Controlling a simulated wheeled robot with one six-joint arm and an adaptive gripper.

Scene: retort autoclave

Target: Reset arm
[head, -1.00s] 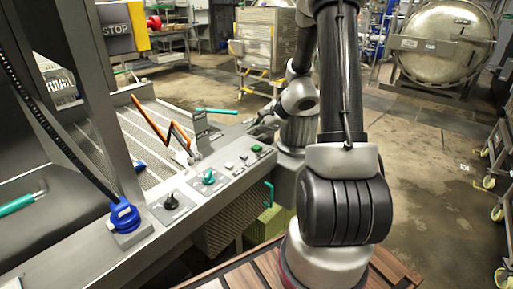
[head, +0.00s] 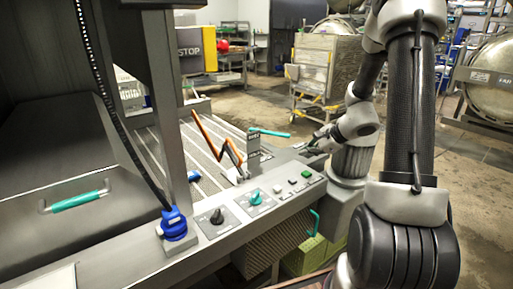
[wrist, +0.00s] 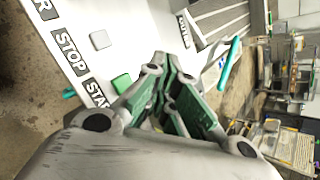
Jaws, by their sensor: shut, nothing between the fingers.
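My gripper (head: 318,146) is above the right end of the grey control panel (head: 238,222), close behind its green button (head: 306,173). In the wrist view my gripper (wrist: 172,72) is shut and empty, with its fingers together. The green button (wrist: 122,83) shows there beside the fingers, with STOP and START labels on the panel (wrist: 150,20). My arm reaches down along the right side of the head view. I cannot tell whether the fingertips touch anything.
The panel carries a teal knob (head: 256,197), a black knob (head: 217,217) and a blue fitting (head: 174,224) with a cable. An orange folding lever (head: 217,143) and a teal handle (head: 269,132) stand behind.

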